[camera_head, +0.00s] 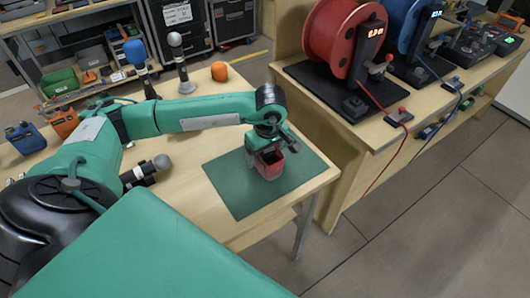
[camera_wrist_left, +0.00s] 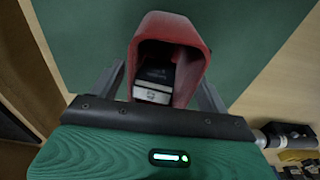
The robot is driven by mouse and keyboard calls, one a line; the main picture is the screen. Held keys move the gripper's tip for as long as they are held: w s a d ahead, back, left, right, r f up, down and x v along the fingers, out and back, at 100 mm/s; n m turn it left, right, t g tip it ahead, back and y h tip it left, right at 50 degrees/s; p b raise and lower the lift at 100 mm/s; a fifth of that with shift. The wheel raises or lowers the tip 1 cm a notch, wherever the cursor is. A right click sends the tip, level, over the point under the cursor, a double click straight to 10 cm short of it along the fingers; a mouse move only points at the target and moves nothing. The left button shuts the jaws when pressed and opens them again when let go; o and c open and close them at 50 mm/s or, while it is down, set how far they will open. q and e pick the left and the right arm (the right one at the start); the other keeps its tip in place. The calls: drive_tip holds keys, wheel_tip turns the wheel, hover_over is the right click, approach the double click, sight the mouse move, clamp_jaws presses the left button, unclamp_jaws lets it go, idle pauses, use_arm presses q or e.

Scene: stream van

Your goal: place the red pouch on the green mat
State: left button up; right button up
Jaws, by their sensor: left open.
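The red pouch (camera_head: 269,164) is at the green mat (camera_head: 229,184), over its middle, right below my left gripper (camera_head: 268,158). In the left wrist view the red pouch (camera_wrist_left: 168,45) stands between the two fingers of my left gripper (camera_wrist_left: 165,95), its open mouth toward the camera and a dark item with a white label inside. The fingers are apart on either side of it. The green mat (camera_wrist_left: 85,40) fills the area behind it. Whether the pouch's underside touches the mat is hidden. My right gripper is in neither view.
The table carries microphones (camera_head: 135,52), an orange foam piece (camera_head: 219,71) and a grey-headed microphone (camera_head: 162,163) left of the mat. A bench with a red cable reel (camera_head: 335,40) stands to the right. The mat is otherwise bare, close to the table's right edge.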

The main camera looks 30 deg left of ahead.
use_arm(q)
drive_tip(key=shift+r, duration=0.2)
wheel_tip(320, 180, up, 3)
drive_tip(key=shift+d+f, duration=0.15)
drive_tip(key=shift+s+d+r+b, duration=0.1)
drive_tip(key=shift+r+b, duration=0.2)
drive_tip(key=shift+r, duration=0.65)
wheel_tip(320, 180, up, 7)
drive_tip(key=shift+s+d+b, duration=0.2)
drive_tip(key=shift+d+b, duration=0.15)
drive_tip(key=shift+d, duration=0.05)
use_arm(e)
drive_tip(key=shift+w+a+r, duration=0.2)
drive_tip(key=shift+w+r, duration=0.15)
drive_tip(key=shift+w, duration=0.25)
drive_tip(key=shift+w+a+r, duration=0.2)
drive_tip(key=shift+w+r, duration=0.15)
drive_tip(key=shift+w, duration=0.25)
use_arm(q)
drive_tip(key=shift+r, duration=0.1)
